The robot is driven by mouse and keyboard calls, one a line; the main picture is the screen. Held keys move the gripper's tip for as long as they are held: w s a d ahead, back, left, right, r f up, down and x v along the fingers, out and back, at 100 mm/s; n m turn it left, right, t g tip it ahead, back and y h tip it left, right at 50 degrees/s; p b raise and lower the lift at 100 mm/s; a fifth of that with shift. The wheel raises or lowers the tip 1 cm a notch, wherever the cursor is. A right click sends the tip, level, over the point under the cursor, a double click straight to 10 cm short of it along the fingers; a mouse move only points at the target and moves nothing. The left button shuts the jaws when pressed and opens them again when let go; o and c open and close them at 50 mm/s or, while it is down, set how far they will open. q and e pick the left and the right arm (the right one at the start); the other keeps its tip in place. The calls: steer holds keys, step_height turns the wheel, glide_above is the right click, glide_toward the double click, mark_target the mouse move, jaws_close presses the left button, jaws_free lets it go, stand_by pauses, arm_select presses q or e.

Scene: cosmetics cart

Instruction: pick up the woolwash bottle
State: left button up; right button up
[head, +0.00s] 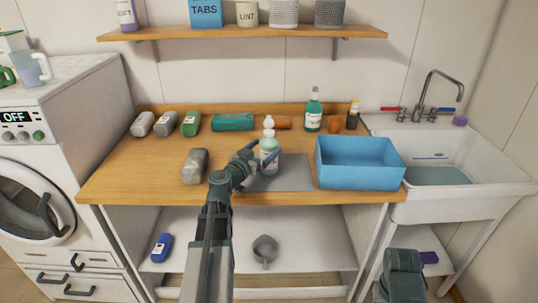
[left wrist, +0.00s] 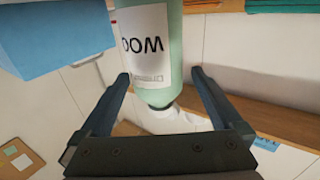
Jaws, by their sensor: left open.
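The woolwash bottle (head: 269,158) is pale green with a white label and a white top. It stands upright on a grey mat (head: 292,174) on the wooden counter. My left gripper (head: 266,152) is open, with its fingers reaching on either side of the bottle. In the left wrist view, the bottle (left wrist: 148,50) appears upside down, its label partly reading "WOO", between the two open fingers of the gripper (left wrist: 161,76). A gap shows beside each finger there. Part of my right arm shows at the lower right of the head view; its gripper is out of sight.
A blue bin (head: 360,176) stands right of the mat, near the bottle. A grey bottle (head: 195,166) lies to the left. Several lying bottles line the counter's back. A shelf (head: 240,34) hangs above.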

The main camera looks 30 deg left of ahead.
arm_select(q)
steer(key=shift+w, duration=0.1)
steer(key=w, duration=0.5)
steer(key=shift+d+f+b, duration=0.25)
steer(key=shift+f+b, duration=0.05)
steer(key=c, duration=1.3)
steer(key=shift+r, duration=0.1)
